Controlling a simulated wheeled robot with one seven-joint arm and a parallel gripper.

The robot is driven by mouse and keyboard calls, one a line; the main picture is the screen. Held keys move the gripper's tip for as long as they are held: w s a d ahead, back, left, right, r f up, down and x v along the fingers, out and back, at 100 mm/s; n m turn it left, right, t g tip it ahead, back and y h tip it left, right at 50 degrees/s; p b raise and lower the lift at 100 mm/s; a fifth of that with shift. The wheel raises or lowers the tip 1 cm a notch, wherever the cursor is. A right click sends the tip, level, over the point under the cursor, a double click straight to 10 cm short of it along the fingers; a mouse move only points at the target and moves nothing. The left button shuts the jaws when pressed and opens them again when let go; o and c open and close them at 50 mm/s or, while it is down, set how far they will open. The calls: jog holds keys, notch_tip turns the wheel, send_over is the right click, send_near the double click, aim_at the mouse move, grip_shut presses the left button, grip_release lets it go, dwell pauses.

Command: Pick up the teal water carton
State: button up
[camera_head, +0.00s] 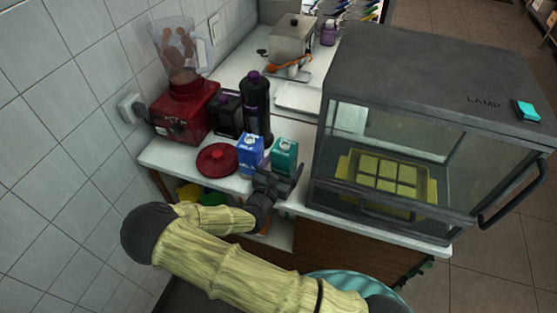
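The teal carton (284,155) stands upright on the white counter, just left of the dark glass case. A blue carton (250,153) stands close to its left. My gripper (279,176) is at the counter's front edge, just in front of the teal carton and overlapping its lower part in the picture. The fingers look spread apart with nothing held between them. I cannot tell whether they touch the carton, and its base is partly hidden.
A red lid (216,160) lies left of the cartons. A red blender (186,108), a dark container (228,113) and a tall black bottle (256,108) stand behind. The glass case (420,75) blocks the right side, holding a yellow tray (432,190). A tiled wall borders the left.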

jog(key=shift+w+d, duration=0.15)
jog(key=shift+w, duration=0.25)
jog(key=c, duration=1.3)
